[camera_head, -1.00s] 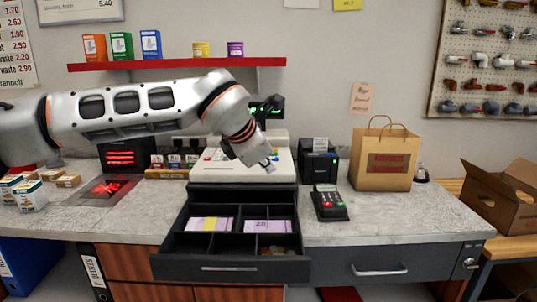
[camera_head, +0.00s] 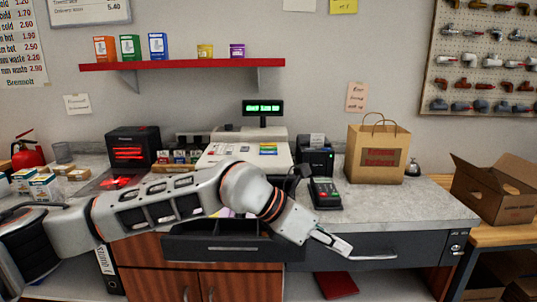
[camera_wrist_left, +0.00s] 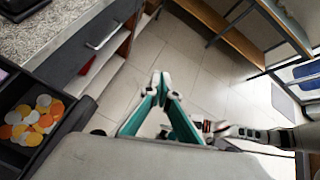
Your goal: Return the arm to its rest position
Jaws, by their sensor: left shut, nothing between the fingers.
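In the left wrist view the fingertips (camera_wrist_left: 160,78) meet above the tiled floor. My left arm crosses in front of the cash drawer and hides much of it, including most of the notes. Coins (camera_wrist_left: 33,120) show in the drawer in the left wrist view. My right gripper does not show clearly in either view.
The counter holds the till (camera_head: 262,153), a card terminal (camera_head: 324,192), a paper bag (camera_head: 376,155) and small boxes (camera_head: 44,187). A cardboard box (camera_head: 495,190) stands on a wooden bench at right. Tiled floor (camera_wrist_left: 205,65) lies open in front of the counter.

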